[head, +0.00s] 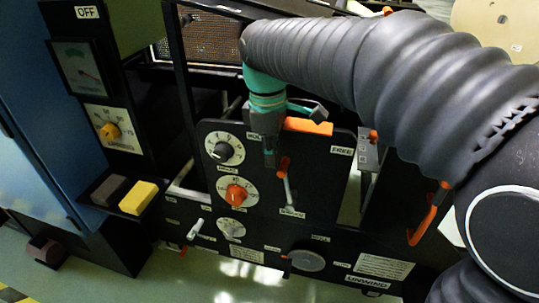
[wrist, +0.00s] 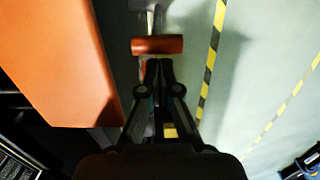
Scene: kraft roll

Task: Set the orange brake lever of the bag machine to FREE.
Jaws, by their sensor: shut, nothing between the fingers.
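A flat orange bar (head: 308,126), which looks like the brake lever, lies across the top of the black control panel (head: 325,185). A FREE label (head: 341,151) is at its right, and a partly hidden label, perhaps HOLD (head: 254,136), is at its left. Its pivot is hidden, so its setting is unclear. My gripper (head: 270,158) points down just left of the bar, shut and empty; contact cannot be told. In the wrist view a large orange surface (wrist: 65,60) fills the left beside my shut fingertips (wrist: 158,64). A red-orange cylinder (wrist: 158,45) shows just beyond them.
A smaller lever with an orange grip (head: 284,168) stands below my gripper. Dials (head: 224,149) with an orange knob (head: 236,194) sit at the left. Another orange handle (head: 428,220) is at the right. Yellow (head: 138,198) and grey blocks stand farther left.

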